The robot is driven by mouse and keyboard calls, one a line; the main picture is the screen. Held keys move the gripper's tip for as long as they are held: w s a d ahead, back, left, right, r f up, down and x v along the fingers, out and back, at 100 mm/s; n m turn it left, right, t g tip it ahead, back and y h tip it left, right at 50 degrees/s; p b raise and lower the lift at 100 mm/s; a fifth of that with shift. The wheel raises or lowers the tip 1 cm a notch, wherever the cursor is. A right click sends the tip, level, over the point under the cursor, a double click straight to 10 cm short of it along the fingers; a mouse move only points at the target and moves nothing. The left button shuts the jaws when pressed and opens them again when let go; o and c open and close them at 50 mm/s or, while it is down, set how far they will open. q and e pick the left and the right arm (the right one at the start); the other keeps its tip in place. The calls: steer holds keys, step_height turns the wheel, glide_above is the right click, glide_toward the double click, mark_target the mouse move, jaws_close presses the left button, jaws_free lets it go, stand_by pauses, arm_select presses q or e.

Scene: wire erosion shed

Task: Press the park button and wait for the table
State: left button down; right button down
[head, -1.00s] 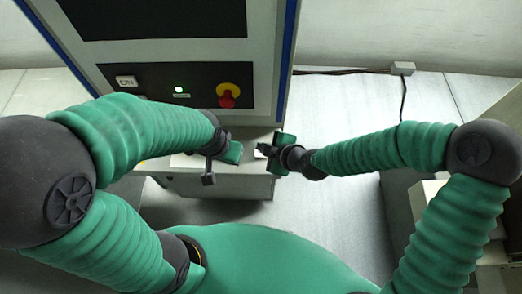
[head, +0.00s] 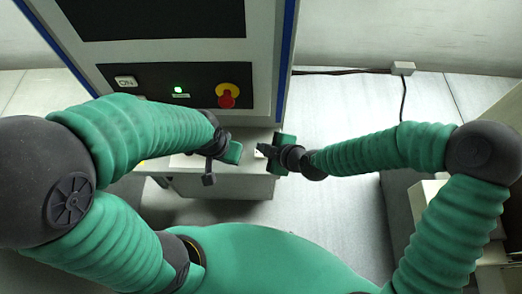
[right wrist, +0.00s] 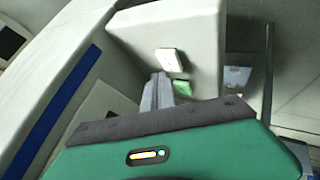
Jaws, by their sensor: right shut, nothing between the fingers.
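That face carries a white rectangular button (right wrist: 170,60) and a green button (right wrist: 183,90). The fingertips are close to both; I cannot tell whether they touch either. No readable label shows which is the park button. My left gripper (head: 222,155) hangs over the ledge, left of the right one; its jaw opening is unclear. No moving table can be made out.
The machine's black panel has an ON button (head: 125,82), a lit green light (head: 178,89) and a red emergency stop on a yellow base (head: 227,97). A dark cable (head: 404,100) runs from a wall box. Pale floor (head: 335,105) is clear right of the machine.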

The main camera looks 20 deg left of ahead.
arm_select(q)
steer(key=shift+d, duration=0.1)
arm_select(e)
steer(key=shift+d, duration=0.1)
steer(key=shift+f, duration=0.1)
arm_select(q)
steer(key=shift+f+b, duration=0.35)
arm_select(e)
steer(key=shift+f, duration=0.25)
